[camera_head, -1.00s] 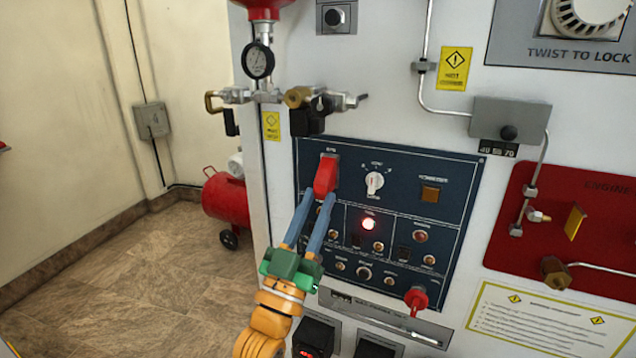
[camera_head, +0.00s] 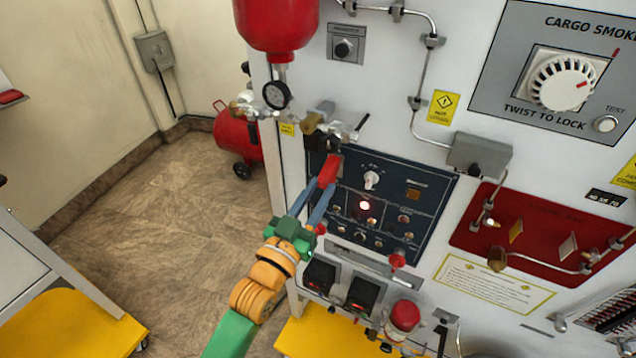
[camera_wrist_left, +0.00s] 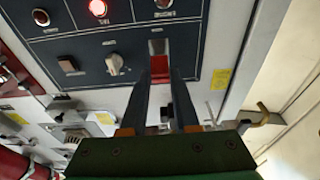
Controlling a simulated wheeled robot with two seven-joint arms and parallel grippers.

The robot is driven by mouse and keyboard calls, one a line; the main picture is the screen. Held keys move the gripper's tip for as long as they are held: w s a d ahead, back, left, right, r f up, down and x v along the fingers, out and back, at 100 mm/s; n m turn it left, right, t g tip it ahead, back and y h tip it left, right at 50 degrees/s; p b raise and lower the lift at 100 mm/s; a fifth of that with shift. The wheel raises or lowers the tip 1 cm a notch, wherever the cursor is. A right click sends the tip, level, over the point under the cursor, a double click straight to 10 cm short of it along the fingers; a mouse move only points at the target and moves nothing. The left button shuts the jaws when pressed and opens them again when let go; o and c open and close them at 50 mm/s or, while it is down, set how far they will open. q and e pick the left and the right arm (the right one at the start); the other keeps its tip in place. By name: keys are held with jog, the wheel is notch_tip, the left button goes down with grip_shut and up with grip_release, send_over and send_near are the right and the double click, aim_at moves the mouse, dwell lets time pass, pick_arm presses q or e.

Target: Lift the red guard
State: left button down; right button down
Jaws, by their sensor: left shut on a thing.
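The red guard (camera_head: 328,168) is at the upper left of the dark blue switch panel (camera_head: 432,205). My left gripper (camera_head: 324,184) reaches up from below, with its two blue-grey fingers on either side of the guard. It is shut on the guard. In the left wrist view the red guard (camera_wrist_left: 160,66) shows between the fingertips (camera_wrist_left: 160,78), below a pale plate on the panel. The fingers hide part of the guard, and its exact tilt is hard to tell. My right gripper is not in view.
A white rotary knob (camera_head: 371,180) and a lit red lamp (camera_head: 365,205) are right of the guard. Valve fittings (camera_head: 318,128) stick out just above it. A red key-like knob (camera_head: 398,260) is lower right. Open floor (camera_head: 180,240) lies to the left.

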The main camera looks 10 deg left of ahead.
pick_arm(q)
jog(key=c, duration=0.7)
grip_release()
jog(key=shift+s+f, duration=0.15)
jog(key=shift+s, duration=0.05)
jog(key=b+v, duration=0.2)
jog(key=v, duration=0.4)
jog(key=shift+s+a, duration=0.2)
jog(key=shift+s, duration=0.15)
jog(key=shift+w, duration=0.1)
